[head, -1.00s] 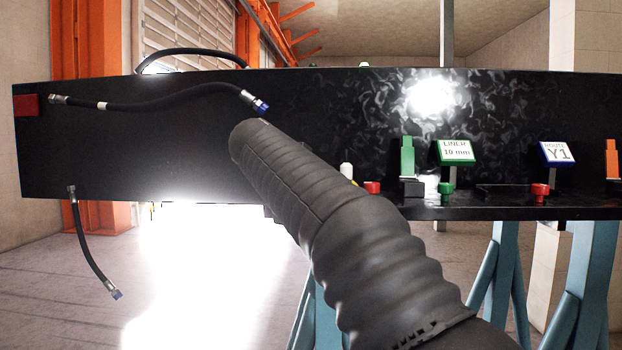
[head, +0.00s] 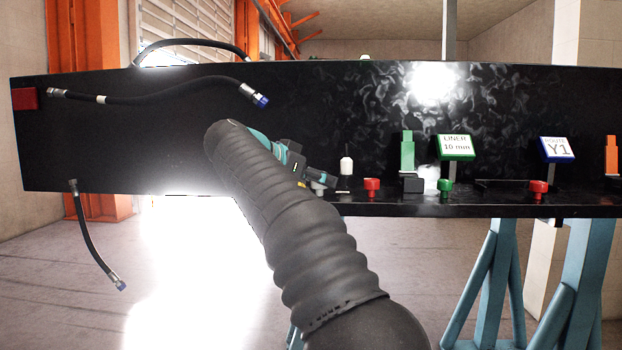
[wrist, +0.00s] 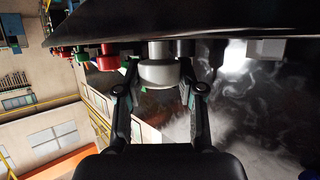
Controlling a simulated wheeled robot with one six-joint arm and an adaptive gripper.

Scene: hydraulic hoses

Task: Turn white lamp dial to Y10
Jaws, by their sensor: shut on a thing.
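The white dial (wrist: 158,72) sits under the shelf edge in the wrist view, with one finger of my gripper (wrist: 160,92) on each side of it. My gripper is shut on it. In the head view my gripper (head: 322,180) is at the shelf, partly hidden by my own arm, and a pale knob (head: 318,187) shows at its fingers. A white lamp (head: 346,165) stands upright just to the right. I cannot read the dial's setting. A blue-edged sign (head: 557,149) reads "ROUTE Y1".
Red (head: 372,187) and green (head: 446,186) knobs stand along the shelf to the right. A green-edged sign (head: 456,147) reads "LINER 10 mm". A dark hose (head: 160,94) with a blue end crosses the black panel (head: 330,100) at left.

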